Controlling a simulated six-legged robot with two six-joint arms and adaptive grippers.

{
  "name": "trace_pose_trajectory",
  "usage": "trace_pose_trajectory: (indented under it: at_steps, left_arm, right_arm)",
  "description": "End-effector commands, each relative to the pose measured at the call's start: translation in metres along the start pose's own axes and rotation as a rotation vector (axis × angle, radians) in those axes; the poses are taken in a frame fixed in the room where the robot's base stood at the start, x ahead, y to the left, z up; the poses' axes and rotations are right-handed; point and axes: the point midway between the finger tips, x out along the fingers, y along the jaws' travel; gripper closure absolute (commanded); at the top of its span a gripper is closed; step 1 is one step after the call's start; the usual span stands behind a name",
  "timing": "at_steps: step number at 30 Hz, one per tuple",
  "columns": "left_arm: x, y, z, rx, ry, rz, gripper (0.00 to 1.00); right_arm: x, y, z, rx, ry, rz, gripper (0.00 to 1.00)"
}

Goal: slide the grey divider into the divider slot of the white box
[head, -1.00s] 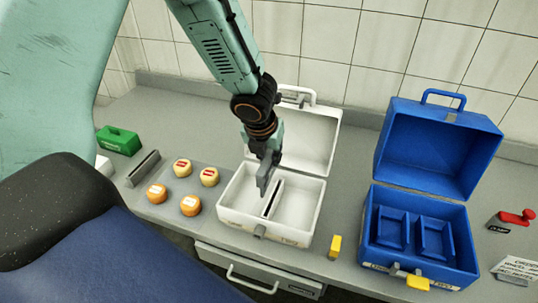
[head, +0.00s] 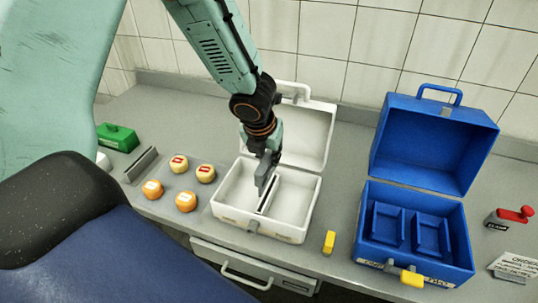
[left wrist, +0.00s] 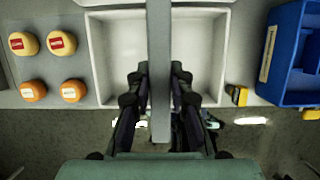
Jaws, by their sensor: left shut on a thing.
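The white box (head: 222,214) stands open on the counter, its lid tilted back. My left gripper (head: 264,183) reaches down into it from above. It is shut on the grey divider (left wrist: 159,60), a thin upright plate running front to back between the fingers in the left wrist view. In the head view the divider shows only partly, as a narrow strip near the middle of the box. My fingers and the divider hide the slot, so I cannot tell how deep the divider sits. My right gripper is not in view.
A yellow block (head: 329,243) and an open blue box (head: 460,240) stand to the right. The white lid (head: 312,135) rises behind my gripper.

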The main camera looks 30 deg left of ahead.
Motion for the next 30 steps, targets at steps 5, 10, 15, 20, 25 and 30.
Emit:
trace_pose_trajectory:
  at_steps: [5,10,15,20,25,30]
  left_arm:
    - [0.020,0.000,-0.007,-0.001,0.000,0.000,1.00]
    - [0.033,-0.001,-0.012,0.000,0.000,0.000,1.00]
    - [0.043,-0.002,-0.015,0.001,0.000,0.000,1.00]
    - [0.044,-0.002,-0.016,0.001,0.000,0.000,1.00]
    - [0.043,-0.002,-0.015,0.001,-0.001,0.000,1.00]
    - [0.043,-0.002,-0.015,0.000,-0.001,0.000,1.00]
  right_arm:
    - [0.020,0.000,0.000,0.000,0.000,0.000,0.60]
    - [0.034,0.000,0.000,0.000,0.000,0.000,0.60]
    - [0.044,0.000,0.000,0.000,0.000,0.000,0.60]
    - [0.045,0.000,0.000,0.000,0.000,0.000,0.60]
    - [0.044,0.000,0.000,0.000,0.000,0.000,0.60]
    - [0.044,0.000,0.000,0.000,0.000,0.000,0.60]
